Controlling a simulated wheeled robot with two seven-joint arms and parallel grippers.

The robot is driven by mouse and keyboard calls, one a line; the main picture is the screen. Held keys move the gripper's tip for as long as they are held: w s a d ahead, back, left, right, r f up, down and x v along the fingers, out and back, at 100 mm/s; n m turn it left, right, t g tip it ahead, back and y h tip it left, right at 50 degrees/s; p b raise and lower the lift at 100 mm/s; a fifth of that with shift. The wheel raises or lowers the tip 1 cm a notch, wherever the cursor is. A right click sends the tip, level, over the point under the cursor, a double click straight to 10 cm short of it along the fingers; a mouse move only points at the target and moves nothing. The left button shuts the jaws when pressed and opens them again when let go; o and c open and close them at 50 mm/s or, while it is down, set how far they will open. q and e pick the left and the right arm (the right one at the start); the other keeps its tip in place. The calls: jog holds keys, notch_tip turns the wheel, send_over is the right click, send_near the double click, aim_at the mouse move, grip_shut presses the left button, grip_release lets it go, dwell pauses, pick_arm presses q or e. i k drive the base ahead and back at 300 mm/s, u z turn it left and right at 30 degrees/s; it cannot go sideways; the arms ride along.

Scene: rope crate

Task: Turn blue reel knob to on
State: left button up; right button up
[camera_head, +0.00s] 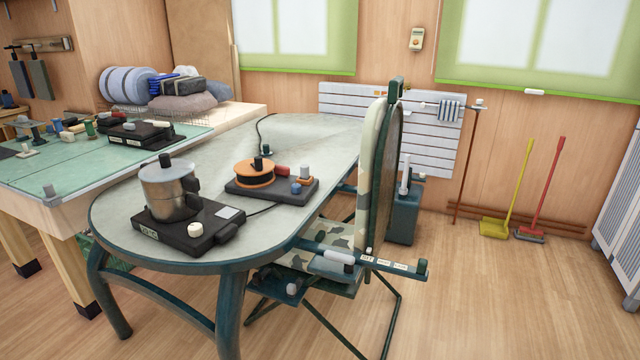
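A dark reel unit (272,195) lies on the oval grey-topped table (130,215). It carries an orange-rimmed reel (254,173) with a black knob on top. Neither of my grippers shows in this view.
A metal pot (169,190) sits on a black hotplate (195,232) left of the reel unit. A camouflage-patterned chair (372,160) stands at the table's right edge. Floor at the front right is clear.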

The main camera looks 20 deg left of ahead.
aim_at(295, 188)
jog(key=z, duration=0.35)
jog(key=i, duration=1.75)
jog(key=u, duration=0.95)
